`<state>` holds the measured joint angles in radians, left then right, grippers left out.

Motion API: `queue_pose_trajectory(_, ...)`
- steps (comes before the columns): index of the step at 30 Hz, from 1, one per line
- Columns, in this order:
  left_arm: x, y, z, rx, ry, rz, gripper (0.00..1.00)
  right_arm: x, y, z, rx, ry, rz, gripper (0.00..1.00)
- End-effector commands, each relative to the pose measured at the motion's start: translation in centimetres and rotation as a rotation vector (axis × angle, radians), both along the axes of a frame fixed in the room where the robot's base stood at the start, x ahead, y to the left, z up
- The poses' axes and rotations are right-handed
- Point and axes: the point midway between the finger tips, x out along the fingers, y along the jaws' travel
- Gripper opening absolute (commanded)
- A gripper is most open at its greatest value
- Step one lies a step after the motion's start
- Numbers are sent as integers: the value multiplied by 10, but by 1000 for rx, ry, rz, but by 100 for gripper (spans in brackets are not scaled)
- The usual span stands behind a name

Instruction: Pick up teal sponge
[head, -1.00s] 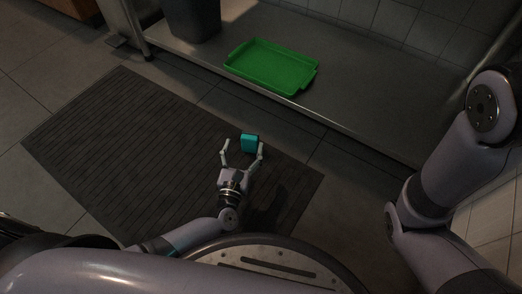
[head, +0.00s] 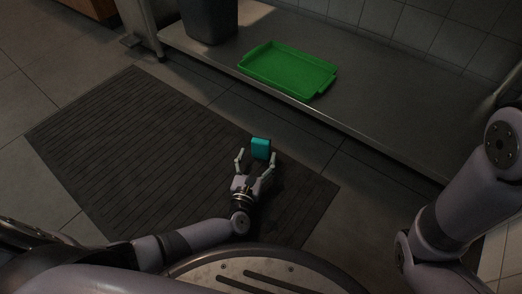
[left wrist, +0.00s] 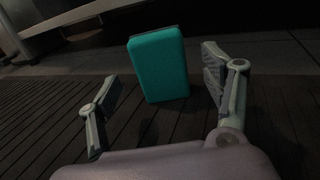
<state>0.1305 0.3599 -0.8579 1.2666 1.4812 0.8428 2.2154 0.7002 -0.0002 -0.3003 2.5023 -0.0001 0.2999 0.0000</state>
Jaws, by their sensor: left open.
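The teal sponge (head: 261,148) is a small block standing on the dark ribbed mat (head: 130,150), near the mat's far right edge. My left gripper (head: 256,160) is open just in front of it, with the fingers spread. In the left wrist view the teal sponge (left wrist: 158,64) stands upright beyond the open left gripper (left wrist: 160,92), a little nearer the right finger. Nothing is between the fingers. My right arm shows at the right of the head view, but its gripper is out of frame.
A green tray (head: 328,80) lies on a low metal shelf (head: 400,135) beyond the mat. A dark bin (head: 208,20) stands on the shelf to the tray's left. The mat around the sponge is clear.

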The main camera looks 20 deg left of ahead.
Motion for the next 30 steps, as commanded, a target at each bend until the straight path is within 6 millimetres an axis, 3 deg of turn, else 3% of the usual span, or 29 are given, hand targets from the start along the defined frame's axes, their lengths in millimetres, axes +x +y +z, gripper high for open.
queue_pose_trajectory(1, 9, 1, -4, 0, -3, 0, 73, 0, 0, -9, 0, -1, 0, 0)
queue_pose_trajectory(6, 25, 1, -2, 1, -1, -1, 73, 0, 0, -15, 0, -1, 0, 0)
queue_pose_trajectory(13, 26, 1, 0, 1, 0, 0, 73, 0, 0, -14, 0, 0, 0, 0)
queue_pose_trajectory(30, 26, 1, 0, 1, 0, 0, 36, 1, 0, -13, -1, 3, -1, 0)
